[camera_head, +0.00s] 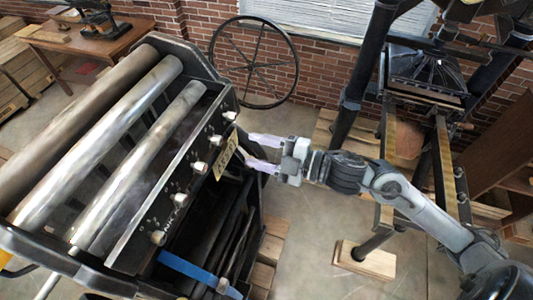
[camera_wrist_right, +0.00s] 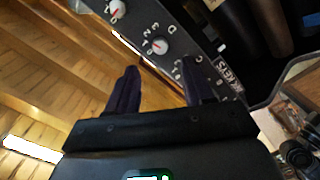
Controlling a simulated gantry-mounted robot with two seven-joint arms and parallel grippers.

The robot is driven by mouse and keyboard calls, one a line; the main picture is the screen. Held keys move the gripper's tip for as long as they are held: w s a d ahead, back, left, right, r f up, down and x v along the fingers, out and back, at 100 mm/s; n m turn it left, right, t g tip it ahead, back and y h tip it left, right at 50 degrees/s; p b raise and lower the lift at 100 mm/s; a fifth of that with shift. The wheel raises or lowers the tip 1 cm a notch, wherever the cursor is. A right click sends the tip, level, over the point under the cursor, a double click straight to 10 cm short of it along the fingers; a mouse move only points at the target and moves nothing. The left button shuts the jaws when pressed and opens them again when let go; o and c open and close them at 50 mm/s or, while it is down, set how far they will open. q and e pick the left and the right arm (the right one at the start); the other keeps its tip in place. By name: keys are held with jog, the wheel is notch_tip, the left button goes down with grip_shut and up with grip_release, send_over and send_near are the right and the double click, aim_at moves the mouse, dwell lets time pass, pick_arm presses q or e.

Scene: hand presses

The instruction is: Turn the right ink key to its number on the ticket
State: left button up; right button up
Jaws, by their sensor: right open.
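Another key (camera_wrist_right: 115,10) is at the top edge. My right gripper is open and empty, apart from the keys, its fingers pointing at the panel. My left gripper is out of view.
Long metal rollers (camera_head: 125,150) lie left of the panel. A blue strip (camera_head: 200,272) crosses the press's lower front. A spoked wheel (camera_head: 255,62) stands behind by the brick wall. Another press frame (camera_head: 362,80) stands at right. Floor between the presses is open.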

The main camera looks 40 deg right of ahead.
jog(key=shift+v, duration=0.85)
